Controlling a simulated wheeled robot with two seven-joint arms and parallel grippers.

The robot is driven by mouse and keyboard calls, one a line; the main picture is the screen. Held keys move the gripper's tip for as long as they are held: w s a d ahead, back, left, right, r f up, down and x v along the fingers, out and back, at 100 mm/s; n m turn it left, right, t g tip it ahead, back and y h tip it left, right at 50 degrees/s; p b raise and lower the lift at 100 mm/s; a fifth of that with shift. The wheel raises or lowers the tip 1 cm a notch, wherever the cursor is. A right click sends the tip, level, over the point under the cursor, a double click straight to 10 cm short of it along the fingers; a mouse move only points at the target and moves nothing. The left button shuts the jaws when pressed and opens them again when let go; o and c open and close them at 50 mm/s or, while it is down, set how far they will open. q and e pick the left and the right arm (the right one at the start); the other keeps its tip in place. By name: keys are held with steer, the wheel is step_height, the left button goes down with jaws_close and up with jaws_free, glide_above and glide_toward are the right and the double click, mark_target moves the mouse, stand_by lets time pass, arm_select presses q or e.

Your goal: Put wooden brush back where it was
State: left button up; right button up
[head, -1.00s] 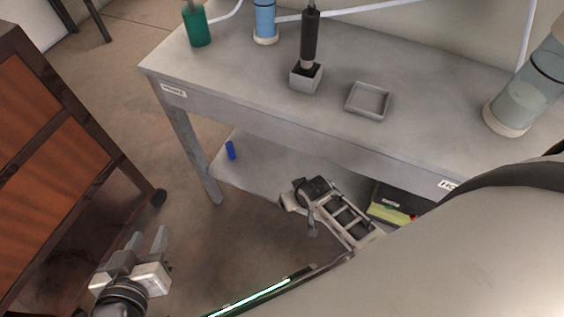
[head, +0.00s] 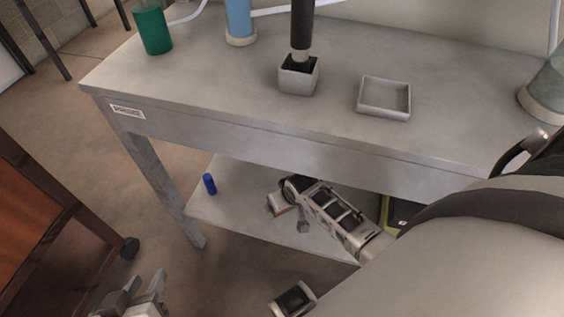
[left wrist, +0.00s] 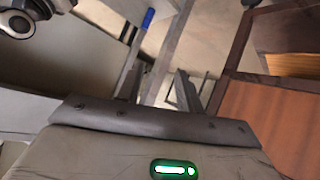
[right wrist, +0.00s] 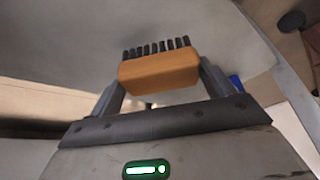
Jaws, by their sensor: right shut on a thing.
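The wooden brush (right wrist: 160,72), an orange-brown block with a row of dark bristles, is between the fingers of my right gripper (right wrist: 160,80). The gripper is shut on it, bristles upward in the right wrist view. In the head view my right gripper (head: 289,212) is low at the lower shelf (head: 240,215), under the grey bench top; I cannot tell whether the brush touches the shelf. My left gripper (head: 140,290) is open and empty at the lower left, away from the bench; its parted fingers also show in the left wrist view (left wrist: 158,88).
A blue cylinder (head: 209,184) stands on the lower shelf, left of my right gripper. The bench top (head: 210,80) holds a square holder (head: 298,82) with a dark-handled tool, an empty tray (head: 384,112) and a green cup (head: 152,30). A wooden cabinet (head: 40,220) stands at left.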

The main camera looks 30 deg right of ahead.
steer(key=shift+w+d+f, duration=0.1)
steer(key=shift+w+f, duration=0.05)
steer(key=shift+f, duration=0.2)
steer(key=b+x, duration=0.2)
steer(key=b, duration=0.1)
steer(key=shift+d+f, duration=0.1)
steer(key=shift+f, duration=0.2)
steer(key=shift+f+b, duration=0.6)
steer(key=shift+b, duration=0.25)
steer(key=shift+r, duration=0.1)
steer(key=o, duration=0.8)
arm_select(q)
steer(key=shift+w+d+r+t+h, duration=0.3)
steer(key=shift+d+r+t, duration=0.1)
steer(key=shift+r+t, duration=0.2)
steer(key=shift+w+d+r+t+h, duration=0.25)
steer(key=shift+d+r+t+h, duration=0.1)
steer(key=shift+r+t, duration=0.2)
